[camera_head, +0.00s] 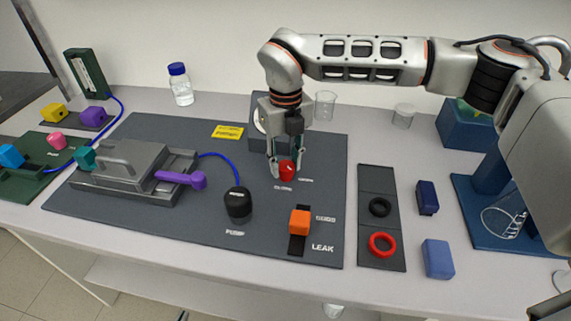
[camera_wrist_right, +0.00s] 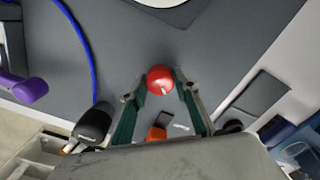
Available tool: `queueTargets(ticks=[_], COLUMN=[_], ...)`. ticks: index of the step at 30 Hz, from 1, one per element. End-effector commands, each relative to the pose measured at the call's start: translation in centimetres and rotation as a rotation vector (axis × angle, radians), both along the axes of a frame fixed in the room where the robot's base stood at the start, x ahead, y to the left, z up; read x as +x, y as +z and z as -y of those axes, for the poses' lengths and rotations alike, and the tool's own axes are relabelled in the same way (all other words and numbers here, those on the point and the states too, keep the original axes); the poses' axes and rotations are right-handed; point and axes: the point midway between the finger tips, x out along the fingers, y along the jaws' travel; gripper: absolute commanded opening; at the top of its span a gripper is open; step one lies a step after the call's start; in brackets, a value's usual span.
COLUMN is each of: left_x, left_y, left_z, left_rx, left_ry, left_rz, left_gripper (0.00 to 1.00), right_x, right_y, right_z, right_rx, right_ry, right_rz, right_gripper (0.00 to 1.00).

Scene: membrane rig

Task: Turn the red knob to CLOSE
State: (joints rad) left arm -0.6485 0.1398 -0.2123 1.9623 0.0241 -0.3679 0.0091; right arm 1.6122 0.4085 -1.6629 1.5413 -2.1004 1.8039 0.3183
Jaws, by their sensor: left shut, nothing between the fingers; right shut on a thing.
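The red knob (camera_head: 287,171) stands on the dark grey mat (camera_head: 130,215), right of its middle. It also shows in the right wrist view (camera_wrist_right: 160,77), with a white pointer mark on its top toward the lower right there. My right gripper (camera_head: 286,167) comes down from above and is shut on the knob, one finger on each side. In the right wrist view its fingers (camera_wrist_right: 159,88) flank the knob. My left gripper is not in view.
An orange switch (camera_head: 300,220) marked LEAK and a black pump bulb (camera_head: 238,203) stand in front of the knob. A round gauge (camera_head: 258,118) stands behind it. A grey clamp rig (camera_head: 125,175) with a purple lever (camera_head: 180,179) is left. A strip with rings (camera_head: 378,180) lies right.

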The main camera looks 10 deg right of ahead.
Motion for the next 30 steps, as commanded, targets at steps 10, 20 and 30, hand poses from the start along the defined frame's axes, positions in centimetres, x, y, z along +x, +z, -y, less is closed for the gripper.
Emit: queueTargets(ticks=[10, 20, 30], left_x=[-0.2, -0.3, -0.3], left_y=[-1.0, -1.5, -1.9], left_z=[0.0, 0.0, 0.0], left_rx=[0.0, -0.001, -0.001], left_ry=[0.0, 0.0, 0.0], left_rz=[-0.004, -0.007, -0.009], left_gripper=[0.0, 0.0, 0.0], right_x=[0.0, 0.0, 0.0], right_y=[-0.1, 0.0, 0.0], right_z=[0.0, 0.0, 0.1], right_rx=[0.001, 0.0, 0.0], right_ry=[-0.328, -0.62, -0.817], right_rz=[0.001, 0.001, 0.001], right_gripper=[0.08, 0.08, 0.08])
